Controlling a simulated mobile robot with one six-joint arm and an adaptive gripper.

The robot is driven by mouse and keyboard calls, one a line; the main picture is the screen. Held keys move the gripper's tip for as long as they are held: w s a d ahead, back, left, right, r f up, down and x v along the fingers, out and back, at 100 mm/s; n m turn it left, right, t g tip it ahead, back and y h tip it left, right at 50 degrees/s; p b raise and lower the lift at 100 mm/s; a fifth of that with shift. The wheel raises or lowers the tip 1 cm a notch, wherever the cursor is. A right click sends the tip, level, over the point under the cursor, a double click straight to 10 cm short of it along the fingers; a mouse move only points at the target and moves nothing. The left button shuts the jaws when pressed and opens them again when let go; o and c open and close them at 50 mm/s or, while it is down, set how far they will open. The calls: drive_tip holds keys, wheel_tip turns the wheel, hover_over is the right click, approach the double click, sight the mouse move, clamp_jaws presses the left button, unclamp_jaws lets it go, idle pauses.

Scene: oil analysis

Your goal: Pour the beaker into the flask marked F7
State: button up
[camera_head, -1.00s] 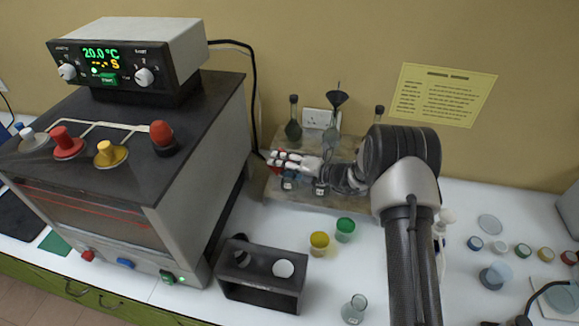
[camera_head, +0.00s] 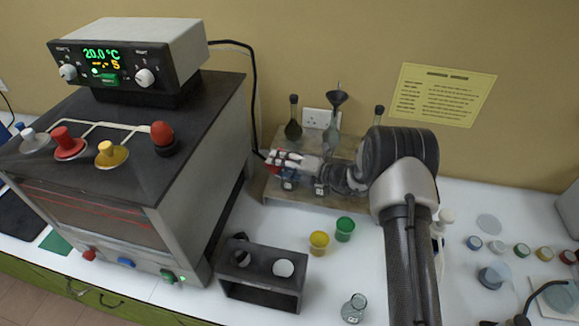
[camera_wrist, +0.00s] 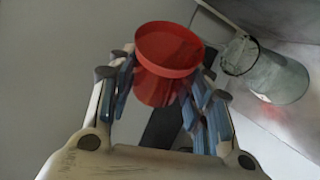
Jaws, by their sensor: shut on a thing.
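My gripper (camera_wrist: 166,95) is shut on a red beaker (camera_wrist: 168,76), with blue-padded fingers on both sides of it. Its open rim faces the wrist camera; its contents are unclear. In the head view my gripper (camera_head: 284,163) is over the left part of a wooden stand, with a bit of red at its tip. A glass vessel (camera_wrist: 266,70) is close right of the beaker in the wrist view, apart from it in the picture. Small labelled glass vessels (camera_head: 289,181) (camera_head: 320,188) show below my gripper. Their labels are too small to read, so I cannot tell which is F7.
Yellow (camera_head: 319,243) and green (camera_head: 345,229) cups, a black rack (camera_head: 262,275) and a labelled flask (camera_head: 354,308) stand in front. A large oven (camera_head: 190,190) is left.

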drive_tip(key=shift+s+a, duration=0.1)
drive_tip(key=shift+a, duration=0.05)
drive_tip(key=shift+w+d+r+m+y+b, duration=0.15)
drive_tip(key=shift+r+m+y, duration=0.2)
drive_tip(key=shift+m, duration=0.3)
drive_tip(key=shift+w+d+r+m+y+b, duration=0.15)
drive_tip(key=shift+r+m+y, duration=0.15)
drive_tip(key=shift+m, duration=0.35)
idle(1.2)
drive_tip(key=shift+f+m+y+b, duration=0.2)
drive_tip(key=shift+m+y+b, duration=0.05)
drive_tip(key=shift+m+b, duration=0.05)
